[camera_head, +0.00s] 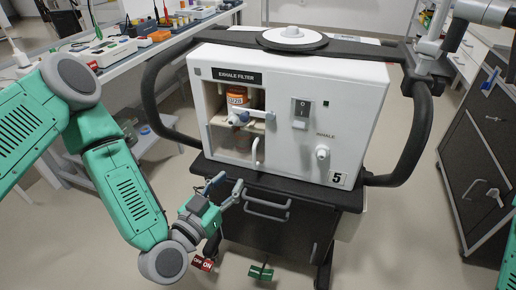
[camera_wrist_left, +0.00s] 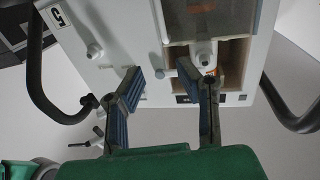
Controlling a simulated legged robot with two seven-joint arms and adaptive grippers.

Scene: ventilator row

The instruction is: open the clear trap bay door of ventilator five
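Ventilator five (camera_head: 345,105) is a white box marked 5 on a dark cart; its front also fills the upper wrist view (camera_wrist_left: 120,20). Its bay, under the EXHALE FILTER label, holds an orange-labelled jar (camera_head: 237,97) and a blue-and-white fitting (camera_head: 236,118). The clear door (camera_head: 230,143) covers the bay's lower part and looks shut, with an upright white handle (camera_head: 256,151) on its right side. My left gripper (camera_head: 231,184) is open and empty, below and in front of the door, apart from the handle. In the wrist view its fingers (camera_wrist_left: 159,78) are spread. My right gripper is out of view.
Black side rails (camera_head: 160,85) curve around the machine. A switch (camera_head: 301,108) and a white knob (camera_head: 322,153) lie right of the bay. Cart drawer handles (camera_head: 266,204) and a red OFF/ON tag (camera_head: 203,263) are near my left wrist. A bench (camera_head: 150,50) stands behind left.

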